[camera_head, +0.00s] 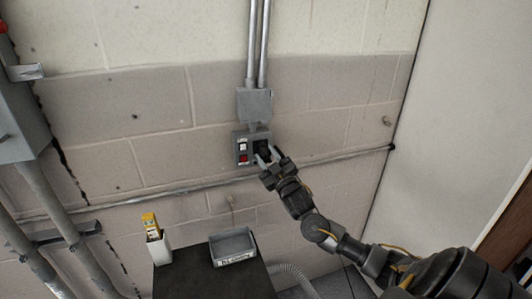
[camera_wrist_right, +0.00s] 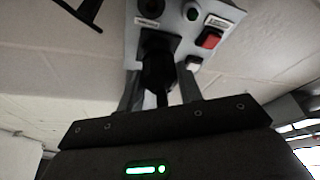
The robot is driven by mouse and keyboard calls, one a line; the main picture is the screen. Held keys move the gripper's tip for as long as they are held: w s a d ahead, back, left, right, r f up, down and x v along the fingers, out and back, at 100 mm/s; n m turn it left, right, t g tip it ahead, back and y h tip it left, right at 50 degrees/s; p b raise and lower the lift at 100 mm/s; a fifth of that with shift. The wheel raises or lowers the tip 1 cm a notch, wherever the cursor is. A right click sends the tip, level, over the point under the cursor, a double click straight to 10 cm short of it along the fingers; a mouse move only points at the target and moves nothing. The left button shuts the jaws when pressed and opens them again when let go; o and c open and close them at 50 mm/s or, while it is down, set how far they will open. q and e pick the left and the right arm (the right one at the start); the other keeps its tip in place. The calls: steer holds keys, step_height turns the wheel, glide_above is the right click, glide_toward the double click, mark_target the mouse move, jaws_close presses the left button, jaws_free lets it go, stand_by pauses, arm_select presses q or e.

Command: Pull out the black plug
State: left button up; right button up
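The black plug (camera_head: 262,147) sits in the right side of a small grey wall panel (camera_head: 241,161) and faces out. In the right wrist view the plug (camera_wrist_right: 157,65) is a dark body at the panel, with a black cable end pointing towards the wrist. My right gripper (camera_head: 267,157) is at the panel. Its two fingers stand one on each side of the plug, and narrow gaps seem to show between them and it, so it looks open around the plug. The fingertips' exact contact is hard to tell. My left gripper is not in view.
The panel also carries a red switch (camera_wrist_right: 210,39) and a white one. A grey conduit box (camera_head: 254,104) is above it, and a horizontal pipe (camera_head: 180,191) runs below.

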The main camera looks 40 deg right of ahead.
mark_target(270, 161)
steer(key=shift+c, duration=1.2)
steer(key=o, duration=0.4)
steer(key=c, duration=0.5)
steer(key=shift+s, duration=0.1)
steer(key=shift+s+a+r+p, duration=0.1)
steer(key=shift+s+a+p, duration=0.1)
steer(key=shift+s+p, duration=0.35)
steer(key=shift+s, duration=0.2)
steer(key=shift+s+a, duration=0.15)
steer(key=shift+s+a+p, duration=0.15)
steer(key=shift+s+p, duration=0.25)
steer(key=shift+s, duration=0.05)
